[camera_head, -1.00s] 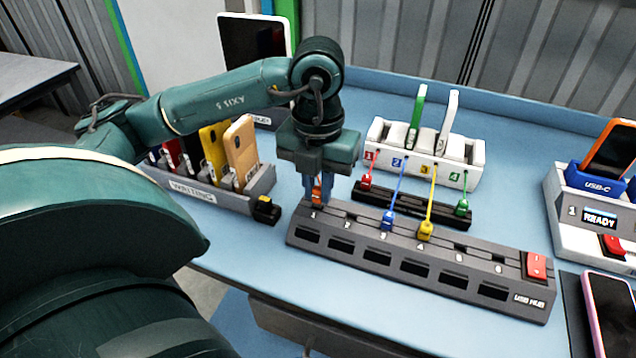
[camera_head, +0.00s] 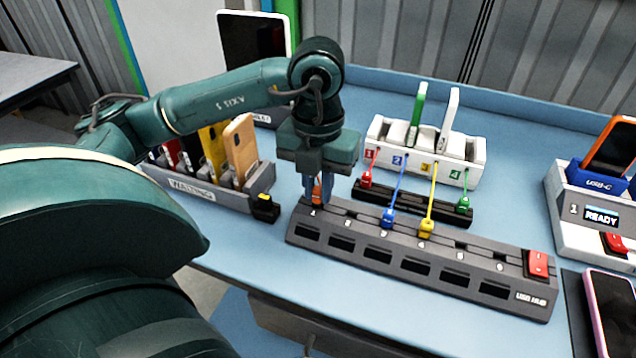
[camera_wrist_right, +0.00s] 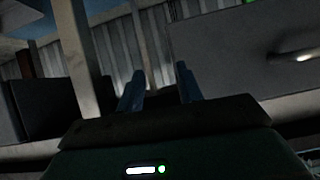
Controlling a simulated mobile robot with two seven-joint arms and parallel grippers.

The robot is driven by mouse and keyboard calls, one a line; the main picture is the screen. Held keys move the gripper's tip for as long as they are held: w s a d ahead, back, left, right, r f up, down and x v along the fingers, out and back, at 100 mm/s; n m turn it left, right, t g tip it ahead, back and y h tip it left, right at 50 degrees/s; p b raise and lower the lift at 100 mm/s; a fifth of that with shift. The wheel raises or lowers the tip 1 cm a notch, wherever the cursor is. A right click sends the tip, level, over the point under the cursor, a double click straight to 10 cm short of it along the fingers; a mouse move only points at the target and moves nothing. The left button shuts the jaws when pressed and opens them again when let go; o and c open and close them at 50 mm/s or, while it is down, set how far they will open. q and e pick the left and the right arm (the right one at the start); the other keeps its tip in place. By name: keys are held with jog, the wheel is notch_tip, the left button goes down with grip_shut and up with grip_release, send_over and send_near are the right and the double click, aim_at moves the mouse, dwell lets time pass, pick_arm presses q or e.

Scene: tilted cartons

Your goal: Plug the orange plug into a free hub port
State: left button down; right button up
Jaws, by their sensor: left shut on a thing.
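The orange plug (camera_head: 317,193) is upright between the fingers of my left gripper (camera_head: 318,190), which is shut on it. The plug is at the first, leftmost port of the grey USB hub (camera_head: 415,283); the fingers partly hide it, and I cannot tell how deep it sits. A blue plug (camera_head: 388,218) and a yellow plug (camera_head: 426,228) stand in middle ports of the hub. Ports toward the right end look empty. My right gripper (camera_wrist_right: 160,88) shows in the right wrist view, its two fingers apart with nothing between them.
A black strip (camera_head: 400,205) behind the hub holds a red plug (camera_head: 366,178) and a green plug (camera_head: 463,205). A white numbered rack (camera_head: 480,160) stands behind it. The waiting rack (camera_head: 200,187) with phones is at left. A USB-C dock (camera_head: 565,215) is at right.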

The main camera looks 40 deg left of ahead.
pick_arm(q)
jog(key=shift+f+b, duration=0.4)
jog(key=shift+f, duration=0.1)
dwell(0.4)
jog(key=c, duration=1.3)
grip_release()
jog(key=shift+o, duration=0.5)
jog(key=o, duration=0.3)
jog(key=shift+r, duration=0.1)
